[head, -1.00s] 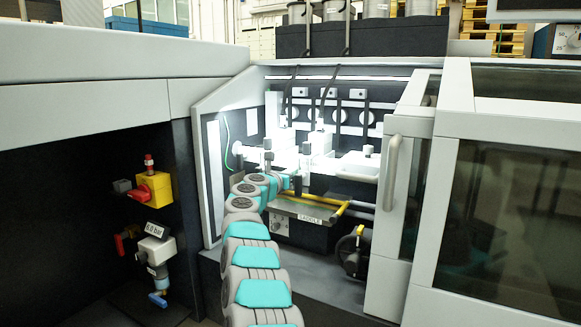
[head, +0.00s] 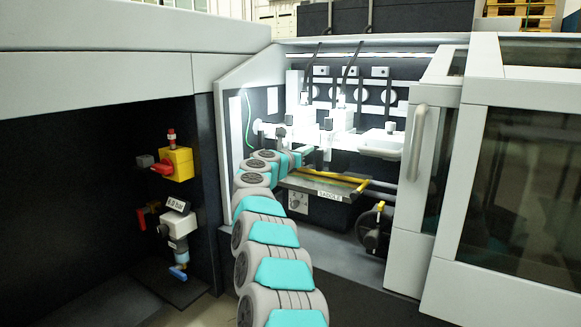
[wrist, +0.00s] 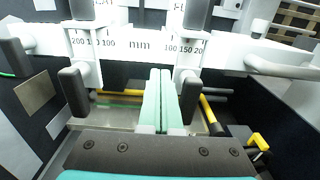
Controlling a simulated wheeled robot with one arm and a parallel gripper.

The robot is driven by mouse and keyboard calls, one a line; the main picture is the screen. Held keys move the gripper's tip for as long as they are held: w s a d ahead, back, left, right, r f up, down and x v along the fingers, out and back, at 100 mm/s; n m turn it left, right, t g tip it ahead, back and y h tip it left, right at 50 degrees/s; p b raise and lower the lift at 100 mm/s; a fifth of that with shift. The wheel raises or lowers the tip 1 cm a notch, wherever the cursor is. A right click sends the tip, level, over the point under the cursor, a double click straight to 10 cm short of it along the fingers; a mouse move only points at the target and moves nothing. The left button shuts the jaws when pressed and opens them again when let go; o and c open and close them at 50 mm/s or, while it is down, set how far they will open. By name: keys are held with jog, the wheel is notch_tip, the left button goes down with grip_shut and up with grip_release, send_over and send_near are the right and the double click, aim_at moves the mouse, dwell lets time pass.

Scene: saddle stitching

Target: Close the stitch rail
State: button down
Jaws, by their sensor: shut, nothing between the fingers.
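A white rail (wrist: 225,50) with printed number scales runs across the upper wrist view. Dark knobs hang on white brackets in front of it. I take it for the stitch rail, but no label confirms this. In the head view the white rail area (head: 342,141) sits inside the lit machine bay, above the saddle plate (head: 300,184) with its SADDLE label. My gripper (wrist: 158,78) has its green fingers shut together and empty, pointing between the knobs below the rail. It also shows in the head view (head: 305,151). I cannot tell whether it touches the rail.
Yellow bars (head: 345,178) run beside the saddle plate. A dark handwheel (head: 375,228) is below right. A guard door with a grey handle (head: 417,142) stands on the right. A red and yellow switch (head: 174,164) and a 6.0 bar valve unit (head: 177,226) are on the left.

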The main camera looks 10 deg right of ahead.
jog(key=b+v, duration=0.3)
jog(key=v, duration=0.5)
jog(key=s+a+r+n+t+y+p, duration=0.25)
jog(key=a+r+n+t+y, duration=0.25)
jog(key=a+r+n+y, duration=0.85)
jog(key=s+a+f+n+g+y+p, duration=0.1)
jog(key=s+a+f+n+g+y, duration=0.2)
jog(key=s+n, duration=0.5)
jog(key=s+a+f+n+g+y+p, duration=0.1)
jog(key=s+a+n+g+y+p, duration=0.15)
jog(key=s+a+n, duration=0.55)
jog(key=s+d+f+n+g+h+p, duration=0.1)
jog(key=s+d+f+n+g, duration=0.4)
jog(key=s+f, duration=0.45)
jog(key=s+d+f+n+g+h+p, duration=0.1)
jog(key=s+d+f+n+g, duration=0.2)
jog(key=s+d+f+n, duration=0.45)
jog(key=s+d+f+g+h, duration=0.2)
jog(key=s+d+f, duration=0.2)
jog(key=s, duration=0.5)
jog(key=s+d+f+n+g+h+p, duration=0.1)
jog(key=s+d+f+g+h, duration=0.1)
jog(key=s+d, duration=0.5)
jog(key=s+d+f+g+h, duration=0.2)
jog(key=s+d+f, duration=0.3)
jog(key=s, duration=0.8)
jog(key=shift+d+f+n+g, duration=0.25)
jog(key=shift+f+n+g, duration=0.2)
jog(key=shift+g, duration=0.3)
